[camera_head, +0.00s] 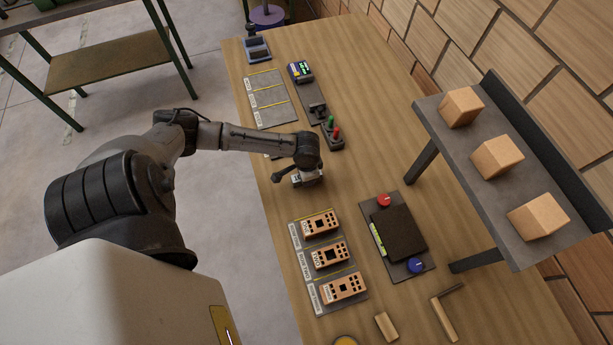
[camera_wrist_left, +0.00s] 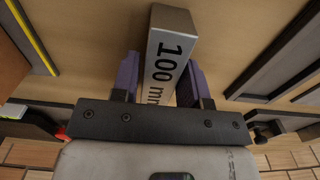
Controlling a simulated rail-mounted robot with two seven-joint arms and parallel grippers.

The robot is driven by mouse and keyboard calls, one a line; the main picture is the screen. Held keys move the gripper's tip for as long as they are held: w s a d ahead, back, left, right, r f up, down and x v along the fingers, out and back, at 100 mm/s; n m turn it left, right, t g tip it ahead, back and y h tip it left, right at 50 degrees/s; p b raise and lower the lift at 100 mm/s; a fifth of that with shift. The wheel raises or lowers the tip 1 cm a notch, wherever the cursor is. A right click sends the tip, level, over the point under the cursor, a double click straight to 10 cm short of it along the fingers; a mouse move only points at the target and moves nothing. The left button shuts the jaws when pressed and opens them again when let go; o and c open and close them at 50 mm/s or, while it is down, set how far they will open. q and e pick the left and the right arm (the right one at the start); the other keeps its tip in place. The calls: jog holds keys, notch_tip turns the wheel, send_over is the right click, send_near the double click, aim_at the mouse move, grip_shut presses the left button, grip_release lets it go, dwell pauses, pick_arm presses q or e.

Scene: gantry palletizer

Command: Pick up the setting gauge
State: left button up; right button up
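The setting gauge (camera_wrist_left: 166,65) is a light grey bar marked "100 mm" in the left wrist view. It stands between the two purple-padded fingers of my left gripper (camera_wrist_left: 163,82), which lie against both its sides, so the gripper looks shut on it. The gauge's far end sticks out past the fingertips, and its lower part is hidden by the gripper body. In the head view my left gripper (camera_head: 307,181) is over the middle of the wooden table, and the gauge is hardly distinguishable there. My right gripper is in neither view.
Several orange-brown blocks (camera_head: 328,256) sit on a labelled plate in front. A dark fixture (camera_head: 400,234) with red and blue knobs stands to the right. A raised shelf (camera_head: 530,180) holds cartons. Grey plates and a joystick box (camera_head: 333,136) lie behind.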

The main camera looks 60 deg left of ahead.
pick_arm(q)
grip_shut()
